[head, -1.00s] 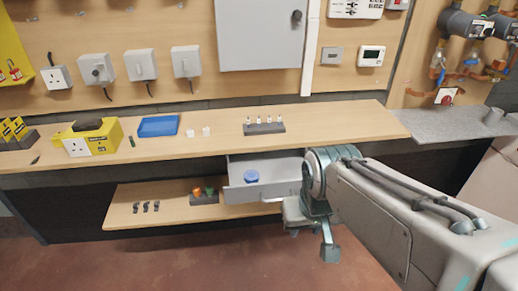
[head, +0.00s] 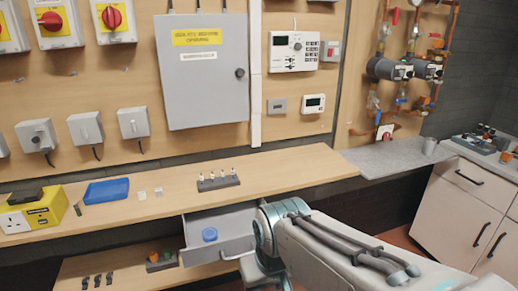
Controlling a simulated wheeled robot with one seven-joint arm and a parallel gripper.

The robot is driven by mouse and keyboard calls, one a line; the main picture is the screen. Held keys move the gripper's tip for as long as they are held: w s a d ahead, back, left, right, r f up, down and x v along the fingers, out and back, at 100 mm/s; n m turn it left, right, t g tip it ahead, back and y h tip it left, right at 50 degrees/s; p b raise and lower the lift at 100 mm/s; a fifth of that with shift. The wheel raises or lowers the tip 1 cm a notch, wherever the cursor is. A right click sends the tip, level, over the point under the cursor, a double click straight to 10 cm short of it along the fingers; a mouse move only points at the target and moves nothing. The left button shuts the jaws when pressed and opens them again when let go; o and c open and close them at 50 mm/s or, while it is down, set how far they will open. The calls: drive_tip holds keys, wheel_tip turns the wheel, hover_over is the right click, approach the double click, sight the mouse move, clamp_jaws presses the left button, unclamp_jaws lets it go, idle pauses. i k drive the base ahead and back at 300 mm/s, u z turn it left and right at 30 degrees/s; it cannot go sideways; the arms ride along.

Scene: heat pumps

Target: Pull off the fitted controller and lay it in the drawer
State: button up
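Two white controllers are fitted on the wooden wall panel in the head view. One is a large unit with a display and buttons (head: 293,52); below it is a small thermostat-like unit with a screen (head: 313,104). I cannot tell which one the task means.
The wooden bench (head: 285,172) carries a grey block with several small pegs (head: 218,181), a blue tray (head: 106,191) and a yellow socket box (head: 32,212). A grey cabinet (head: 203,80) is on the wall left of the controllers. Pipes and pumps are at right.

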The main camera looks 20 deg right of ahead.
sight(243, 220)
drive_tip(key=z, duration=0.2)
drive_tip(key=k, duration=0.45)
drive_tip(key=z, duration=1.5)
drive_tip(key=i, duration=2.1)
drive_tip(key=u, duration=0.65)
